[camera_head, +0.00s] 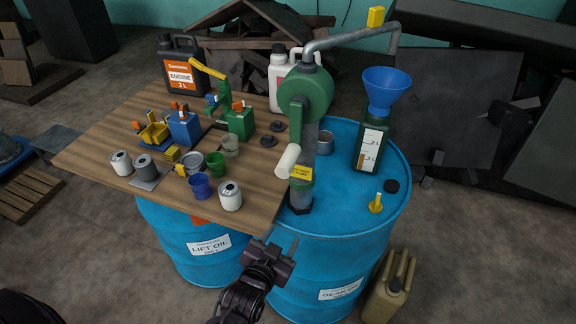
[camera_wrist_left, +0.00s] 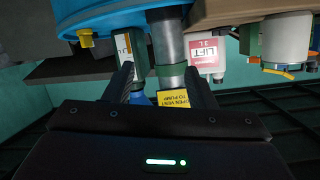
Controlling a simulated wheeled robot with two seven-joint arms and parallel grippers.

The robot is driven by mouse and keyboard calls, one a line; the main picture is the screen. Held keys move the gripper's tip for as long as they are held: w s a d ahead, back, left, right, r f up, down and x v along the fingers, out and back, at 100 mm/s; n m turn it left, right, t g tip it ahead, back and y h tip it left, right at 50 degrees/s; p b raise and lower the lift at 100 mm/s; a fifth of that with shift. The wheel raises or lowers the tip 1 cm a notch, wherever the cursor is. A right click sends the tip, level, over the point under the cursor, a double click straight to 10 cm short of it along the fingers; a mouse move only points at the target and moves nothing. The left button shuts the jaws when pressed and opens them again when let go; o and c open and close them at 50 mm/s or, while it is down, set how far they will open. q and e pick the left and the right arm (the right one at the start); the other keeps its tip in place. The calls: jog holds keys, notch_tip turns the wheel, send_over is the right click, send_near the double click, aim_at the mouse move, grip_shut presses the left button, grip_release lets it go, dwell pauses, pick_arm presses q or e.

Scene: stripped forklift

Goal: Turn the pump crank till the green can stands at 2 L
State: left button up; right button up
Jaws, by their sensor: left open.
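The hand pump (camera_head: 305,92) has a green round body on the blue gear-oil drum (camera_head: 345,235). Its green crank arm (camera_head: 295,125) hangs down to a white cylindrical handle (camera_head: 287,161). The dark green can (camera_head: 371,147) stands on the drum with a blue funnel (camera_head: 386,88) in its top, under the pump's spout pipe (camera_head: 352,36). A brown strip shows low in its white gauge label; the exact level is unreadable. My left gripper (camera_head: 281,244) is open and empty, below the handle at the drum fronts. The pump tube (camera_wrist_left: 168,50) shows beyond its fingers. My right gripper is out of view.
A wooden board (camera_head: 110,130) carries cups, tins and small machines left of the pump. A yellow cap (camera_head: 376,204) and black cap (camera_head: 391,186) lie on the drum. A tan canister (camera_head: 390,287) stands on the floor. A yellow tag (camera_head: 301,174) hangs at the pump tube.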

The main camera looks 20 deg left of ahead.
aim_at(282, 173)
pick_arm(q)
jog(key=r+t, duration=0.1)
jog(key=r, duration=0.5)
jog(key=s+r+n+t, duration=0.1)
jog(key=r, duration=0.5)
jog(key=r+t+p, duration=0.1)
jog(key=r, duration=0.6)
jog(key=shift+s+a, duration=0.15)
jog(key=shift+a, duration=0.1)
jog(key=shift+w+r, duration=0.25)
jog(key=w+p, duration=0.3)
jog(key=w, duration=0.3)
jog(key=shift+w+f, duration=0.1)
jog(key=shift+w, duration=0.05)
jog(key=shift+w+f, duration=0.15)
jog(key=shift+w, duration=0.4)
grip_shut()
